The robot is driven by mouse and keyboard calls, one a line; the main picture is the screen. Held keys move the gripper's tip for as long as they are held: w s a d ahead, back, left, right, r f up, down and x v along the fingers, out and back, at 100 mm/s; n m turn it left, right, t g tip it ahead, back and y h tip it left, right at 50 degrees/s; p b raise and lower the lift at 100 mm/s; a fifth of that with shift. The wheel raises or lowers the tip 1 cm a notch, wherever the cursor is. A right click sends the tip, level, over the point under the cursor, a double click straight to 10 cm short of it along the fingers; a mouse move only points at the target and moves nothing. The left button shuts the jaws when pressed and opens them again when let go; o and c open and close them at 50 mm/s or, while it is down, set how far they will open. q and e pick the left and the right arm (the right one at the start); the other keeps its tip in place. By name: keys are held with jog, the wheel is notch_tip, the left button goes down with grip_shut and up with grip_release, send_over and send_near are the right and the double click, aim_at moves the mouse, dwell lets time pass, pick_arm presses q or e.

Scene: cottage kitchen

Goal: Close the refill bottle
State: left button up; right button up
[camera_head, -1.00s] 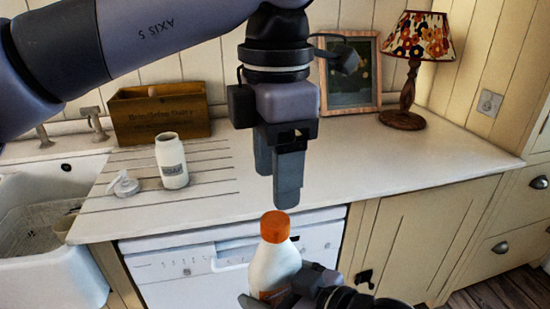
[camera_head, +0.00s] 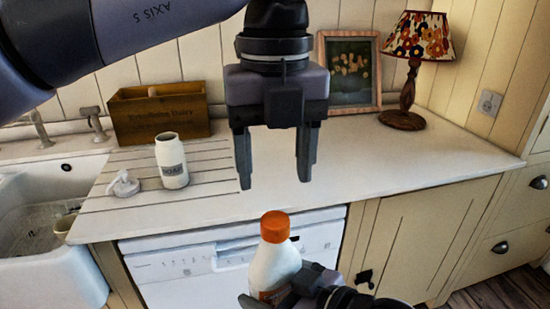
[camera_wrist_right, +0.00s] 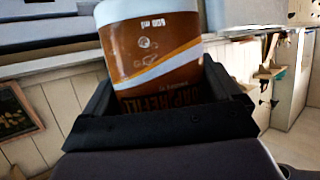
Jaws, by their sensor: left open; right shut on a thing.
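The refill bottle (camera_head: 272,262) is white with an orange cap (camera_head: 275,226) seated on its top. It stands about upright in front of the dishwasher, held clear of the counter. My right gripper (camera_head: 283,296) is shut on its lower body; the right wrist view shows the brown label of the refill bottle (camera_wrist_right: 150,50) between the jaws. My left gripper (camera_head: 277,182) is open and empty, pointing down above the cap, with a gap between fingertips and cap. Whether the cap is tight cannot be told.
A white soap bottle (camera_head: 171,160) without a top stands on the counter, its pump head (camera_head: 123,184) lying beside it. A wooden crate (camera_head: 160,112), picture frame (camera_head: 349,72) and lamp (camera_head: 409,70) stand behind. The sink (camera_head: 50,255) is at left. The counter's right part is clear.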

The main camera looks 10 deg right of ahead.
aim_at(275, 219)
dwell(0.4)
pick_arm(q)
jog(key=shift+f, duration=4)
